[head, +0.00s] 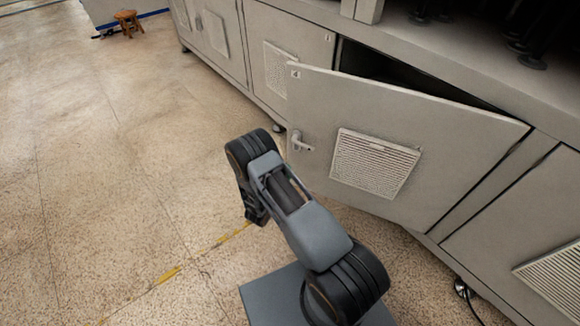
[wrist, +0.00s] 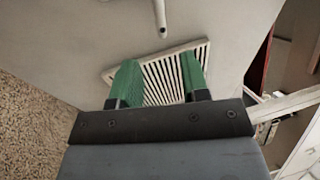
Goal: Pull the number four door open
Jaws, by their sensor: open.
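The number four door (head: 440,150) is a grey cabinet door with a small tag that seems to read 4 in its upper left corner. It stands ajar, swung out from the cabinet, with a dark gap along its top. Its lever handle (head: 301,144) is at the left edge, and a white vent grille (head: 375,163) is in its middle. My gripper (wrist: 160,75) is open and empty, its green fingers in front of the grille in the wrist view. The handle (wrist: 161,18) is beyond the fingertips, apart from them. In the head view my arm hides the gripper's fingers.
The grey cabinet row (head: 290,45) runs on both sides of the door, with closed doors beside it. A worktop (head: 480,75) lies above. The speckled floor (head: 110,150) to the left is clear. A wooden stool (head: 128,20) stands far back. A black cable (head: 462,290) lies at lower right.

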